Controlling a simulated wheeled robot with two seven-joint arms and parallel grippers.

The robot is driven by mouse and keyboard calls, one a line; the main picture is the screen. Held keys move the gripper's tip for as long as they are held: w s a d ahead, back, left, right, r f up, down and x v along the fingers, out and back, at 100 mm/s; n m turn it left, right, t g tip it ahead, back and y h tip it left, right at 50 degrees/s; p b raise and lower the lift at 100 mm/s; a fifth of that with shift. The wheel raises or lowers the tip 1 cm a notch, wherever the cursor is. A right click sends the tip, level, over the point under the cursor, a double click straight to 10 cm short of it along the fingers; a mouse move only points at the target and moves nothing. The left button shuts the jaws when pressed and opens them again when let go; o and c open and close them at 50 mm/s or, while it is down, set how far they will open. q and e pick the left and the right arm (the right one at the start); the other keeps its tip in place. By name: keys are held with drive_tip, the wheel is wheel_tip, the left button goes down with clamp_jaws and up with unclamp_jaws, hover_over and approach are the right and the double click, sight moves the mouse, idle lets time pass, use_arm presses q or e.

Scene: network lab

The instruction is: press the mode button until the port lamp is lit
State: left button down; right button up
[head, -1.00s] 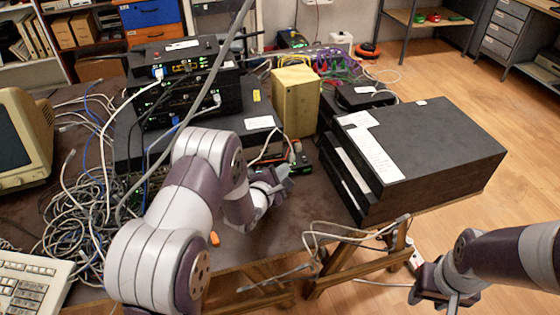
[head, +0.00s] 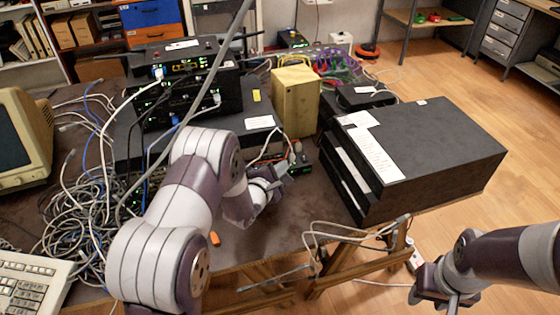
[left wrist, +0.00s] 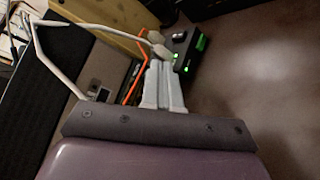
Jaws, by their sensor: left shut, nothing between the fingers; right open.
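A small black device (head: 301,160) with green lights sits on the table at the front right of the black box stack. It also shows in the left wrist view (left wrist: 196,58), with a larger green light on one side and a small green light lower down. I cannot tell which light is the port lamp, and I cannot make out the mode button. My left gripper (head: 284,172) is shut and empty, its pale fingertips (left wrist: 162,66) close to the device's near end; I cannot tell whether they touch. My right gripper (head: 447,298) is open and empty, low at the right.
White cable plugs (left wrist: 159,47) are beside the fingertips. A yellow box (head: 295,100) stands behind the device. Large black units (head: 440,145) fill the table's right side. Tangled cables (head: 85,215) lie at left. Bare tabletop (head: 290,220) lies in front of the gripper.

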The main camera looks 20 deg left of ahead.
use_arm(q)
drive_tip(key=shift+w+a, duration=0.15)
idle(0.5)
drive_tip(key=shift+s+d, duration=0.45)
drive_tip(key=shift+s, duration=0.2)
drive_tip(key=shift+s+p, duration=0.1)
drive_tip(key=shift+p, duration=0.2)
drive_tip(key=shift+s+d+r+p, duration=0.1)
drive_tip(key=shift+s+d+p, duration=0.2)
drive_tip(key=shift+s+d, duration=0.25)
drive_tip(key=shift+s+d+p, duration=0.2)
drive_tip(key=shift+s+d, duration=0.25)
drive_tip(key=shift+s, duration=0.3)
drive_tip(key=shift+s+d+p, duration=0.15)
drive_tip(key=shift+s+d, duration=0.25)
drive_tip(key=shift+s, duration=0.3)
